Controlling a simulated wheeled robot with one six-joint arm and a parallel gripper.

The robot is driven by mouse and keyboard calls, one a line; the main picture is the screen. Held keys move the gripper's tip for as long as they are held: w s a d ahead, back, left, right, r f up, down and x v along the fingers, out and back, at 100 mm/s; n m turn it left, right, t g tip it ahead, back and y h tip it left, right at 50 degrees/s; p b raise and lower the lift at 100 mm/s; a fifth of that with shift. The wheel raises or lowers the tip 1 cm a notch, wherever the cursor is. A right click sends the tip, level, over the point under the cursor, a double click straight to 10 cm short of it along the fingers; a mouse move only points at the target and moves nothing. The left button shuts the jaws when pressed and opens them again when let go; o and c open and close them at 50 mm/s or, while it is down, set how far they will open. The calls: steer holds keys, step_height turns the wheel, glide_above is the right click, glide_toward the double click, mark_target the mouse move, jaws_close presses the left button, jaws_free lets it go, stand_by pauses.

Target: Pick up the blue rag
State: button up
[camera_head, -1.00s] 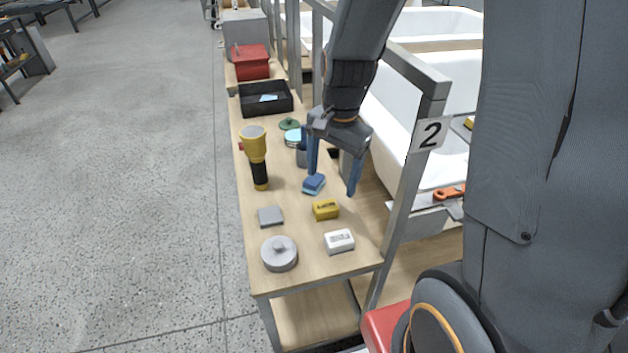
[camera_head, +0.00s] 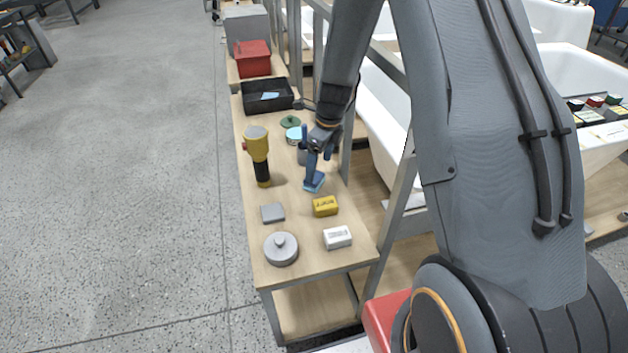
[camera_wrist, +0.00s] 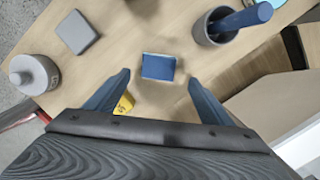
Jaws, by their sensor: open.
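The blue rag (camera_head: 315,184) looks like a small folded block with a lighter blue edge and lies flat on the wooden bench. In the wrist view the rag (camera_wrist: 158,67) sits between the two blue fingertips, with a gap on either side. My gripper (camera_head: 318,168) is open and points down over the rag, partly covering it in the head view. The wrist view shows my gripper (camera_wrist: 159,77) with its fingers spread and nothing held. I cannot tell the exact height of the tips above the bench.
A grey mortar with a blue pestle (camera_wrist: 235,21) stands close to the rag. A yellow-black flashlight (camera_head: 259,155), grey block (camera_head: 272,212), yellow block (camera_head: 325,206), white box (camera_head: 337,237) and round grey weight (camera_head: 281,249) surround it. A metal rack post borders the bench's right side.

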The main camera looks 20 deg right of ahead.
steer(key=shift+w+a+f+p, duration=0.1)
steer(key=shift+a+f+p, duration=0.15)
steer(key=shift+f, duration=0.7)
steer(key=shift+w+a+f+p, duration=0.15)
steer(key=shift+f+p, duration=0.1)
steer(key=shift+f, duration=0.7)
steer(key=shift+w+a+f+p, duration=0.1)
steer(key=shift+a+f+p, duration=0.15)
steer(key=shift+f, duration=0.7)
steer(key=c, duration=1.2)
steer(key=shift+r, duration=0.15)
step_height(320, 180, up, 10)
steer(key=shift+f+b, duration=0.1)
steer(key=shift+b, duration=0.75)
